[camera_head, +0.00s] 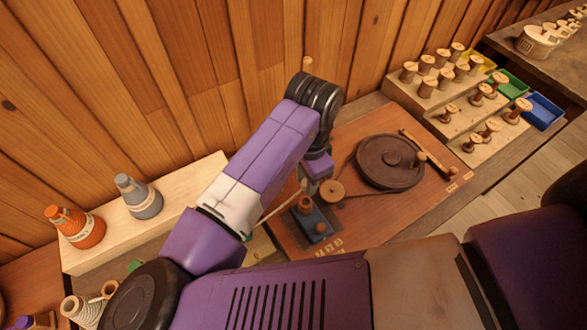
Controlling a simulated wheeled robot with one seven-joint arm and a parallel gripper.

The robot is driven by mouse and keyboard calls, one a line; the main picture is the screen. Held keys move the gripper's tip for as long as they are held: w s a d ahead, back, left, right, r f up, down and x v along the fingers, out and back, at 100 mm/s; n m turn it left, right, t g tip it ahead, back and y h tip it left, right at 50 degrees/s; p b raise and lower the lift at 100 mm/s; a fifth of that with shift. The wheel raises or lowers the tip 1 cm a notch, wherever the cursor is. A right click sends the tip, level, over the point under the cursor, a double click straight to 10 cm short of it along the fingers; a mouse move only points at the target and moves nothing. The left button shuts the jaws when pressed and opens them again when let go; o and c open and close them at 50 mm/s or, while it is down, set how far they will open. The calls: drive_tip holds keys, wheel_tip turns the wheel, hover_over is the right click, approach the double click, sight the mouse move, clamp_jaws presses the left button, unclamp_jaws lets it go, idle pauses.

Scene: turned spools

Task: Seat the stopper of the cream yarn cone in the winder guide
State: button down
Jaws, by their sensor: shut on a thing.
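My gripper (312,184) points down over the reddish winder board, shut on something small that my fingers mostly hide. A pale strand (275,208) runs from the lower left up to my fingertips, so the held thing appears to be the stopper on the yarn. A cream yarn cone (78,310) stands at the lower left, partly cut off by my arm. A blue block (319,228) with a round wooden-topped post (304,206) sits on the board just below my gripper; it may be the winder guide. My gripper looks apart from it, though the gap is hard to judge.
A dark winder wheel (375,170) and small wooden pulley (333,190) are right of my gripper. Orange (85,232) and grey (145,203) cones stand on a pale shelf at left. Stepped racks of spools (440,95) and coloured trays (543,108) stand at right. A plank wall closes the back.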

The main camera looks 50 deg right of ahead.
drive_tip(key=shift+f+b, duration=2.05)
drive_tip(key=shift+f, duration=0.65)
drive_tip(key=shift+a, duration=0.15)
drive_tip(key=shift+f+b, duration=0.9)
drive_tip(key=shift+f, duration=0.3)
drive_tip(key=c, duration=0.6)
unclamp_jaws()
drive_tip(key=shift+r, duration=0.1)
drive_tip(key=shift+c, duration=0.2)
